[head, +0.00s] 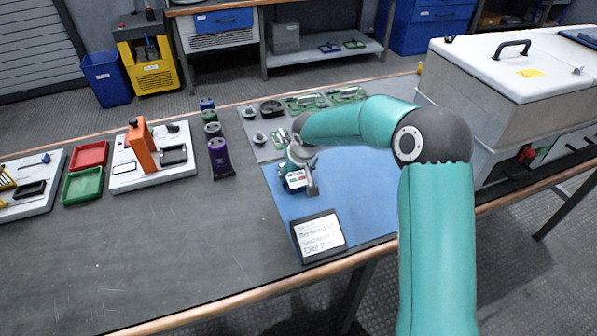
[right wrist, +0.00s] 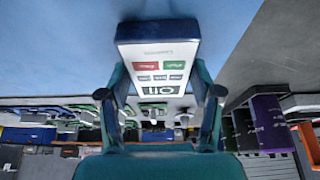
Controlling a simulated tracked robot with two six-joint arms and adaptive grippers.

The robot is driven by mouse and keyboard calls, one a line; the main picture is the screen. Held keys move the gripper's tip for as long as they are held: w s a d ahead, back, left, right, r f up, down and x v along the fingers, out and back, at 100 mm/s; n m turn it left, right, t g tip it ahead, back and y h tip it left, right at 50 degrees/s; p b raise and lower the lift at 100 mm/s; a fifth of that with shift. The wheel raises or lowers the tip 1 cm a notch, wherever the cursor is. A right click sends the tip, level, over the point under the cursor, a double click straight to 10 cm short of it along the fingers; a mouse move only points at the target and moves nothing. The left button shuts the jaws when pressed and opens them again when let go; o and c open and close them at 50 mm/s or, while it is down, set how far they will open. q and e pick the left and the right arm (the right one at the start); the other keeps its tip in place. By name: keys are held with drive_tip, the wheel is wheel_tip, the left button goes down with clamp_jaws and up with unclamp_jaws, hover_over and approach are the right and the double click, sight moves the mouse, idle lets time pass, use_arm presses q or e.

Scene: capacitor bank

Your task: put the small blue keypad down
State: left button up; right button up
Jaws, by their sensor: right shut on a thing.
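The small blue keypad (head: 296,180) has a pale face with red and green buttons and shows a blue edge in the right wrist view (right wrist: 157,52). My right gripper (head: 301,172) is shut on it, with one finger on each side in the right wrist view (right wrist: 160,93). The keypad is over the left part of the blue mat (head: 358,180), low and close to its surface. I cannot tell whether it touches the mat. My left gripper is not in view.
A black-framed sign (head: 319,234) lies at the mat's front edge. A large white-lidded box (head: 505,75) is at right. The mat's right part and the bench's front left are clear.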

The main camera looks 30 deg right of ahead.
drive_tip(key=shift+f, duration=0.15)
drive_tip(key=o, duration=1.2)
drive_tip(key=v, duration=1.2)
drive_tip(key=shift+s+p, duration=0.1)
drive_tip(key=shift+p, duration=0.2)
